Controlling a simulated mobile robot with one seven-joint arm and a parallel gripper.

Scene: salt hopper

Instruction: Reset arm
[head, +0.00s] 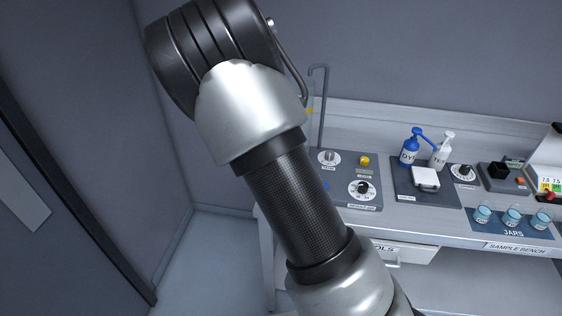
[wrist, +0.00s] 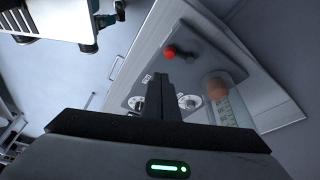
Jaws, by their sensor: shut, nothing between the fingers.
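My arm (head: 300,210) crosses the middle of the head view from upper left to lower right, in front of the bench. My gripper (wrist: 165,88) shows only in the wrist view. Its two dark fingers are together, shut with nothing between them. They stand out over a grey control panel (wrist: 204,58). I cannot tell whether they touch it. In the head view my gripper is out of the picture or hidden.
The sample bench (head: 440,234) carries a dial panel (head: 340,192), a blue bottle (head: 409,150), a white bottle (head: 440,152) and jars (head: 512,216) on a blue mat. In the wrist view, a red knob (wrist: 170,52) sits just beyond the fingers. Open floor (head: 205,260) lies left of the bench.

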